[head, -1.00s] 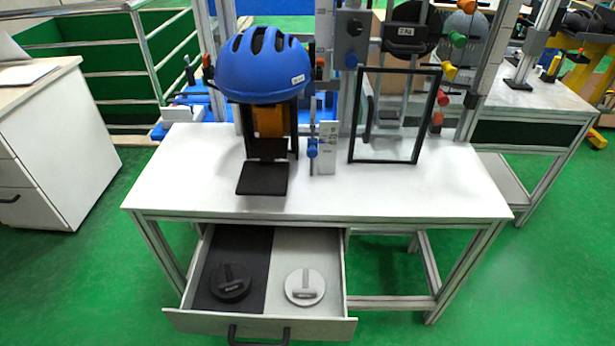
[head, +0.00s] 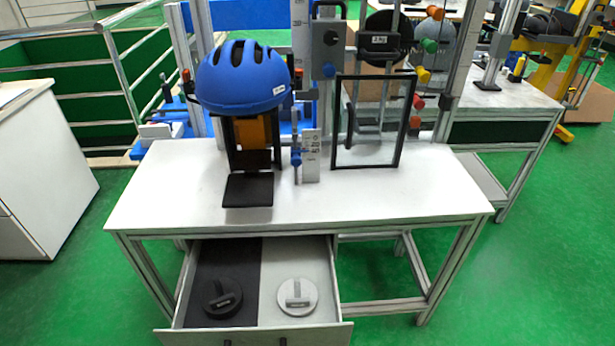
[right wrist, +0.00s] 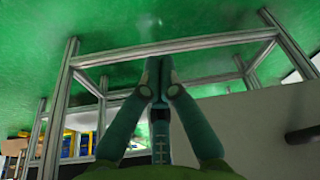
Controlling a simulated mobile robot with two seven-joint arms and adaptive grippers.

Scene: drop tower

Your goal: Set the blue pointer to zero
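The blue pointer (head: 296,158) is a small blue piece on a thin upright rod, just left of a white scale plate (head: 311,155) with dark marks. It stands on the white table, right of the blue helmet's stand. The marks are too small to read for certain, so I cannot tell the pointer's exact reading. My right gripper (right wrist: 158,84) shows in the right wrist view with its fingertips together and nothing visible between them. It is away from the pointer, near the table's frame and above the green floor. My left gripper is not in view.
A blue helmet (head: 242,77) sits above a black stand. A black-framed clear panel (head: 370,122) stands right of the scale. The white table (head: 400,196) has free room at front. Below it, an open drawer (head: 336,290) juts out, holding a black and a light-grey round weight.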

